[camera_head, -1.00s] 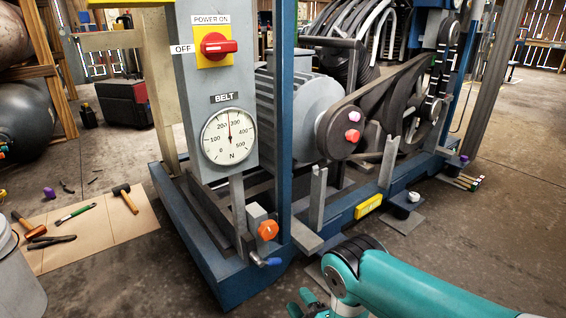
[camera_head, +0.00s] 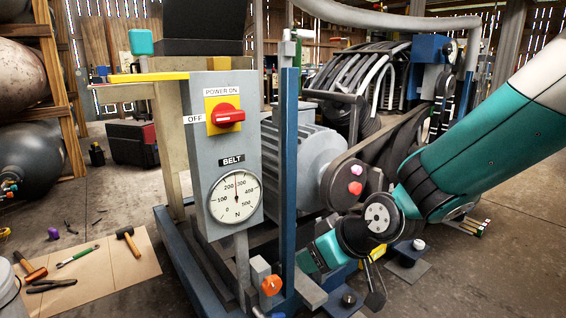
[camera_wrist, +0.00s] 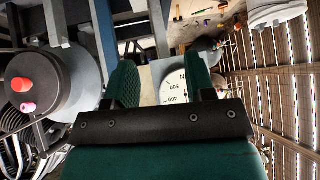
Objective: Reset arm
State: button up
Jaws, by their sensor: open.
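My teal arm reaches in from the right in the head view and bends in front of the compressor's lower frame. My gripper shows in the wrist view (camera_wrist: 161,85) with its two green fingers apart and nothing between them. Beyond the fingers is the white belt gauge (camera_wrist: 174,88), partly hidden. In the head view the belt gauge (camera_head: 236,196) is on a grey panel, with its needle near the top. The red power switch (camera_head: 228,117) above it is beside the label OFF. The fingertips are not clearly visible in the head view.
The motor and belt wheel with red and pink knobs (camera_head: 355,188) stand close behind my arm. A blue upright post (camera_head: 290,150) is near the gripper. An orange knob (camera_head: 271,285) is low on the frame. Tools lie on a cardboard sheet (camera_head: 120,265) at left.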

jog(key=s+d+r+m+g+h+p, duration=0.1)
jog(key=s+d+r+g, duration=0.3)
jog(key=s, duration=0.8)
jog(key=s+d+r+m+g+h+p, duration=0.1)
jog(key=s+d+r+g, duration=0.1)
jog(key=s+d+r, duration=0.65)
jog(key=s+a+r+p, duration=0.1)
jog(key=a+r+p, duration=0.1)
jog(key=r+p, duration=1.6)
jog(key=s+a+r+p, duration=0.1)
jog(key=a+r+p, duration=0.1)
jog(key=r+p, duration=1.6)
jog(key=shift+r+p, duration=0.15)
jog(key=shift+p, duration=0.85)
